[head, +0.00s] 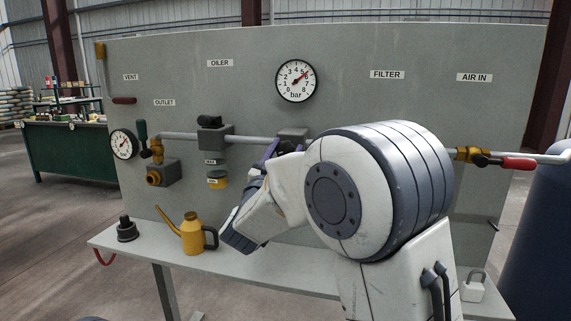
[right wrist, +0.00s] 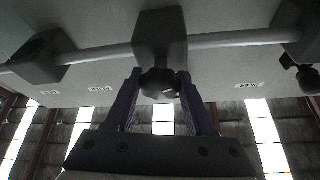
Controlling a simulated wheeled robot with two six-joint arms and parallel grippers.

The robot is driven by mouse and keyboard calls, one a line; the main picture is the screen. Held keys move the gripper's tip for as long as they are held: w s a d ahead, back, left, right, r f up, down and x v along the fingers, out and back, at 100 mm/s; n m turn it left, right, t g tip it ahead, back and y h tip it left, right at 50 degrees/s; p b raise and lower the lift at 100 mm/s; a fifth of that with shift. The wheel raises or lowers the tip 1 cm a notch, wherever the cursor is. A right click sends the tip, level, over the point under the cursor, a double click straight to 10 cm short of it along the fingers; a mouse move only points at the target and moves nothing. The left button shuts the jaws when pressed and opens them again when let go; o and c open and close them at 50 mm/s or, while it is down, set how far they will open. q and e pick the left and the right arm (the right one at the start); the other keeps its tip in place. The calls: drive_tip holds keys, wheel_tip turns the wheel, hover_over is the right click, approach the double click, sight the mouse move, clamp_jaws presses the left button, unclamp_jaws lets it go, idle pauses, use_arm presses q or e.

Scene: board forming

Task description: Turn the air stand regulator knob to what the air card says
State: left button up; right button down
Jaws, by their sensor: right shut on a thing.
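The regulator block (head: 293,133) sits on the pipe in the middle of the grey panel, below the large bar gauge (head: 296,81). The gauge's needle points to the upper right, around 6; the exact value is too small to read. In the right wrist view the dark regulator knob (right wrist: 160,84) hangs under its block (right wrist: 160,35). My right gripper (right wrist: 160,92) has its purple fingers on both sides of the knob, shut on it. In the head view the right gripper (head: 271,150) is partly covered by my arm, and the knob is hidden. I see no readable air card. My left gripper is out of view.
The oiler (head: 216,138) with its yellow-based bowl is left of the regulator. A yellow oil can (head: 193,236) and a black fitting (head: 126,230) stand on the bench ledge (head: 140,245). An air-in valve with a red handle (head: 518,163) is at right. My right arm hides the filter area.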

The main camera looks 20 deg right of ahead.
drive_tip(key=m+g+b, duration=0.1)
drive_tip(key=m+b, duration=0.1)
drive_tip(key=m, duration=0.1)
drive_tip(key=shift+f+h, duration=0.2)
drive_tip(key=shift+h, duration=0.2)
drive_tip(key=shift+r+m+g+h+b, duration=0.1)
drive_tip(key=shift+m+g+h+b, duration=0.4)
drive_tip(key=shift+m+g, duration=0.75)
drive_tip(key=shift+m+t, duration=0.35)
drive_tip(key=shift+m, duration=0.1)
drive_tip(key=shift+c, duration=1.3)
unclamp_jaws()
drive_tip(key=v, duration=1)
drive_tip(key=shift+s+a+b, duration=0.2)
drive_tip(key=shift+b, duration=0.2)
